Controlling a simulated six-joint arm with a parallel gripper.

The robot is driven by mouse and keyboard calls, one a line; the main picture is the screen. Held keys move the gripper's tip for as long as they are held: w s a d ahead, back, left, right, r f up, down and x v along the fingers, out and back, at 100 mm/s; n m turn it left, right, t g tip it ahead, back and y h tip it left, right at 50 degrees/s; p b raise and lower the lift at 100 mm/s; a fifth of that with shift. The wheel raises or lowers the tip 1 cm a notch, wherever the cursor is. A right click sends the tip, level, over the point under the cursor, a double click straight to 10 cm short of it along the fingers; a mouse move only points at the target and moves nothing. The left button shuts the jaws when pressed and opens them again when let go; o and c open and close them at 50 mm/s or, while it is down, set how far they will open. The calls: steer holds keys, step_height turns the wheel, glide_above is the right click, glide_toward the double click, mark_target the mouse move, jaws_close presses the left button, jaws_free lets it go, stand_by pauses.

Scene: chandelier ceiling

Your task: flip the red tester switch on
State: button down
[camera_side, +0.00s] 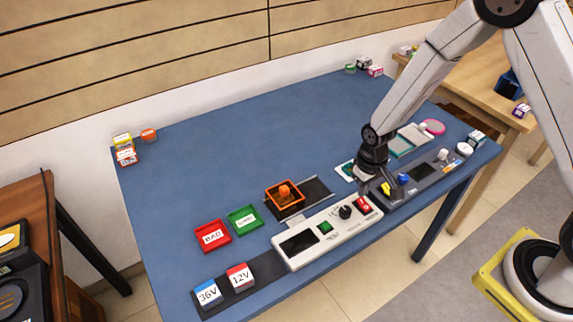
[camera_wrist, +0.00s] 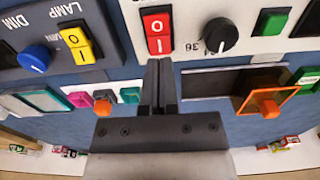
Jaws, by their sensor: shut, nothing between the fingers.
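The red switch (camera_side: 363,206) sits at the right end of the white tester panel (camera_side: 342,232), near the table's front edge. In the wrist view the red switch (camera_wrist: 158,30) is a rocker with white marks, top centre. Which way it is tilted I cannot tell. My gripper (camera_side: 363,193) points down close above and behind it in the side view. In the wrist view my gripper (camera_wrist: 158,62) is shut and empty, its tips just below the switch's near edge. Whether they touch it I cannot tell.
A black knob (camera_wrist: 221,37) and a green button (camera_wrist: 271,21) share the tester panel. A grey lamp panel with a yellow switch (camera_wrist: 78,40) and a blue knob (camera_wrist: 34,58) stands beside it. An orange fixture (camera_side: 285,194) lies behind.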

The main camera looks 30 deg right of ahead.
mark_target(362, 202)
steer(key=shift+f, duration=1.15)
stand_by(1.1)
steer(key=shift+r, duration=3.45)
steer(key=shift+r, duration=0.1)
steer(key=s+d+r+t, duration=0.1)
steer(key=s+r+t, duration=0.1)
steer(key=s+r, duration=0.8)
steer(key=shift+d+t, duration=0.25)
steer(key=shift+t, duration=0.05)
